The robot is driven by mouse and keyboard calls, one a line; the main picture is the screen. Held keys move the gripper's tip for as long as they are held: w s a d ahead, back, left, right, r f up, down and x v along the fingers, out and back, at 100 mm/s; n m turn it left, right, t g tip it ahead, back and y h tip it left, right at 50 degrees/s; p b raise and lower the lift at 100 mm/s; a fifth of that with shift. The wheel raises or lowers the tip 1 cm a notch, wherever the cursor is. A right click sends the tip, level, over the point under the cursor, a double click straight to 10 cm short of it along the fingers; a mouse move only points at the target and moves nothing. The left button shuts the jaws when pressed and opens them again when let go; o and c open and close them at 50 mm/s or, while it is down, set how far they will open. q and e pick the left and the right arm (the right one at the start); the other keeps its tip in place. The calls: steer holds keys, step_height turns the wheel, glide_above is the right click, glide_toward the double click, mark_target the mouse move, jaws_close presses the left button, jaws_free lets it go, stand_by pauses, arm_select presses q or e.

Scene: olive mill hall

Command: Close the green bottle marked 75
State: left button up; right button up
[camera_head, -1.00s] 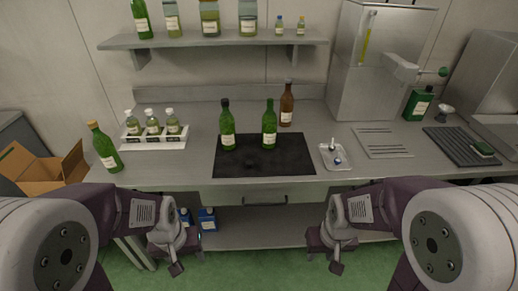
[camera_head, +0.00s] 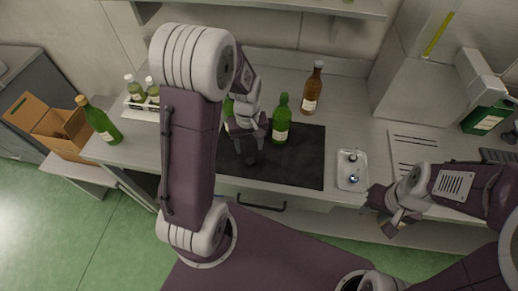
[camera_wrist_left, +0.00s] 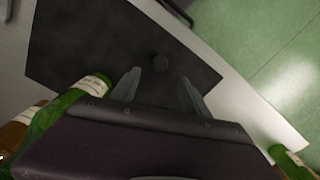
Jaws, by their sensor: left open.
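Two green bottles stand at the black mat (camera_head: 300,165) in the head view. One green bottle (camera_head: 281,120) stands right of my left gripper; the other (camera_head: 229,108) is mostly hidden behind my left arm. No number is readable on their labels. A small dark round piece, like a cap (camera_head: 251,161), lies on the mat. My left gripper (camera_head: 250,140) is above the mat, open and empty. In the left wrist view, the cap (camera_wrist_left: 160,62) shows beyond and between the spread fingers (camera_wrist_left: 157,92). My right gripper (camera_head: 383,208) is at the counter's front edge; its jaw opening is unclear.
A brown bottle (camera_head: 312,90) stands behind the mat. A small tray (camera_head: 352,183) with small items is right of it. A green bottle (camera_head: 99,120) stands at the counter's left end, near a white rack (camera_head: 140,112) of small bottles. A cardboard box (camera_head: 60,130) is further left.

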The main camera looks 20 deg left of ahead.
mark_target(250, 160)
arm_select(q)
steer(key=shift+s+d+f, duration=0.1)
steer(key=shift+s+d, duration=0.05)
step_height(250, 160, down, 2)
steer(key=shift+f, duration=0.25)
steer(key=shift+s+f, duration=0.1)
steer(key=shift+f, duration=0.4)
steer(key=f, duration=0.5)
steer(key=shift+w+a+f+p, duration=0.15)
steer(key=shift+w+a+p, duration=0.1)
steer(key=shift+w+p, duration=0.1)
steer(key=shift+s, duration=0.1)
